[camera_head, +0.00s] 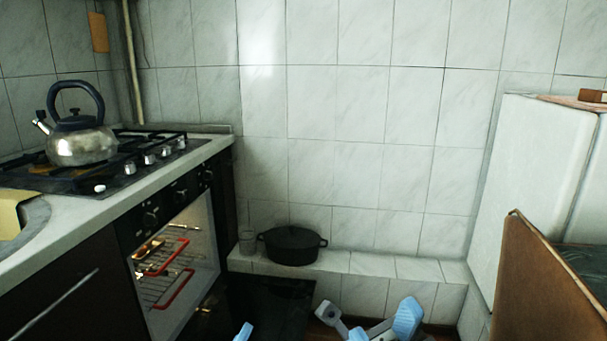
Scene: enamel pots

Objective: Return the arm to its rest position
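My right gripper (368,316) shows at the bottom edge, right of centre. Its two fingertips, one grey and one with a blue pad, stand apart with nothing seen between them. It is below and in front of the tiled ledge, clear of the black pot (292,246). Only a small blue tip of my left gripper (243,332) shows at the bottom edge, left of the right one. The rest of it is out of the picture, so its opening cannot be seen. Both arms are mostly out of view.
A steel kettle (82,145) stands on the gas stove (140,178) at left, above a lit oven with red-edged racks (165,270). A brown panel (540,290) and white cabinet (535,190) bound the right.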

